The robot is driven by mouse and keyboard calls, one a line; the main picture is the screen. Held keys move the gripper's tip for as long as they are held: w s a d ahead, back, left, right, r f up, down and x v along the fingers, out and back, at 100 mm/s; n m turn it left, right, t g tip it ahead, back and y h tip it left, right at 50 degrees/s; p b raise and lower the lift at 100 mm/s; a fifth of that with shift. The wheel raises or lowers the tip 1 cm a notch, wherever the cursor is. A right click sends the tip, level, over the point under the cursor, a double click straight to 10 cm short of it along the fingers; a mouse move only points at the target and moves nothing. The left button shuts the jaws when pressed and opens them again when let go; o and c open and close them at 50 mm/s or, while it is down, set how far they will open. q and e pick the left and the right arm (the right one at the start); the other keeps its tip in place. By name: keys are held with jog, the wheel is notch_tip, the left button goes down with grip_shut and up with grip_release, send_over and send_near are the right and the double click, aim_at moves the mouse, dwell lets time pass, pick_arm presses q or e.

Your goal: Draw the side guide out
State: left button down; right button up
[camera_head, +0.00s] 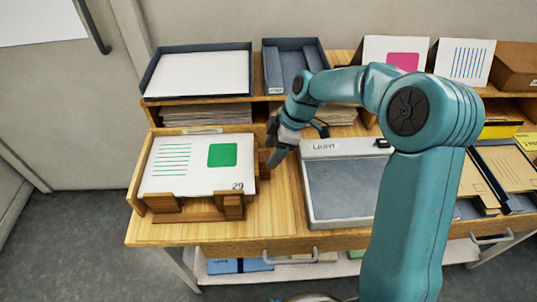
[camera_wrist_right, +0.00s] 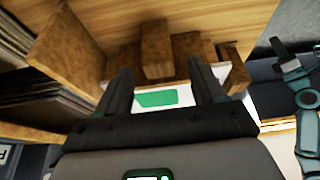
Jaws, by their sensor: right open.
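The side guide (camera_head: 264,162) is a small brown wooden block at the right edge of the wooden tray (camera_head: 138,178). In the right wrist view the guide (camera_wrist_right: 155,52) stands ahead of the fingertips, roughly in line with the gap between them. My right gripper (camera_head: 276,150) is open beside the tray's right edge and partly covers the guide in the head view. Its dark fingers (camera_wrist_right: 162,85) are spread in the wrist view; contact with the guide cannot be told. A printed sheet stack (camera_head: 195,165) with a green square lies in the tray. My left gripper is not in view.
A grey light box (camera_head: 345,190) stands right of the tray, with a strip of bare wooden table (camera_head: 285,205) between. Shelves with paper stacks (camera_head: 206,115) and dark trays (camera_head: 198,72) stand behind. My right arm crosses the right side of the head view.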

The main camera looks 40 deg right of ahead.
jog(key=shift+x, duration=1.25)
jog(key=shift+w+f, duration=0.15)
jog(key=shift+f, duration=0.05)
jog(key=shift+a, duration=0.1)
grip_shut()
jog(key=d, duration=0.1)
jog(key=s+d+b, duration=0.1)
jog(key=s+d, duration=0.1)
jog(key=d, duration=0.1)
jog(key=shift+s+d+b, duration=0.1)
jog(key=shift+s+b, duration=0.05)
jog(key=shift+b, duration=0.15)
